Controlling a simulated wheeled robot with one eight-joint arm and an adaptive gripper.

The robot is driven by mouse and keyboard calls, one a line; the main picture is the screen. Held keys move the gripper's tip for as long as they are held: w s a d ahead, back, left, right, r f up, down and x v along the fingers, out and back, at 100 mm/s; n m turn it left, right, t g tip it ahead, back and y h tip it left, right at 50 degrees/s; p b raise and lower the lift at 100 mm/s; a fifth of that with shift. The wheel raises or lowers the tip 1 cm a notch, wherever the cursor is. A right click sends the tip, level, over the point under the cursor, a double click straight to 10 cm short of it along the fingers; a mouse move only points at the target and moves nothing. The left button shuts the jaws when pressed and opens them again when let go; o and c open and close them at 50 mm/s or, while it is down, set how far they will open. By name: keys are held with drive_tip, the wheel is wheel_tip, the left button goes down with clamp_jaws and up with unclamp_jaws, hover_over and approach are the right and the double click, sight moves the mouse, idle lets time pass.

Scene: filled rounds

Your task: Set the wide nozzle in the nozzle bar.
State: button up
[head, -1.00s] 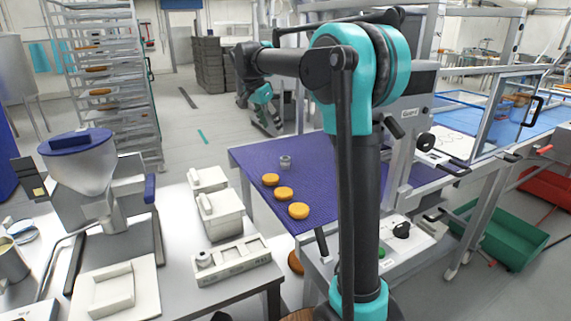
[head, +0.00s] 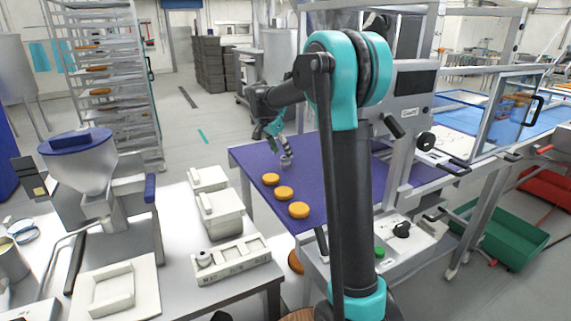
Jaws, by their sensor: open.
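A small grey metal nozzle (head: 286,162) stands on the purple belt, near its far left part. I take it for the wide nozzle. My gripper (head: 284,151) is open and points down just above the nozzle, close to its top. I cannot tell whether the fingers touch it or reach around it. The pale nozzle bar (head: 236,268) lies on the white table at the lower middle. Another small nozzle (head: 203,257) sits at the bar's left end, and the rest of its top shows empty recesses. The lettering on its front is too small to read.
Several orange-brown rounds (head: 284,193) lie in a row on the purple belt (head: 310,165), nearer than the nozzle. Two pale lidded boxes (head: 220,217) stand behind the bar. A hopper machine (head: 85,170) stands at the left. My arm hides part of the belt.

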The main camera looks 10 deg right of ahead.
sight(285, 158)
drive_tip(key=shift+x, duration=2.3)
clamp_jaws()
drive_tip(key=shift+r, duration=0.1)
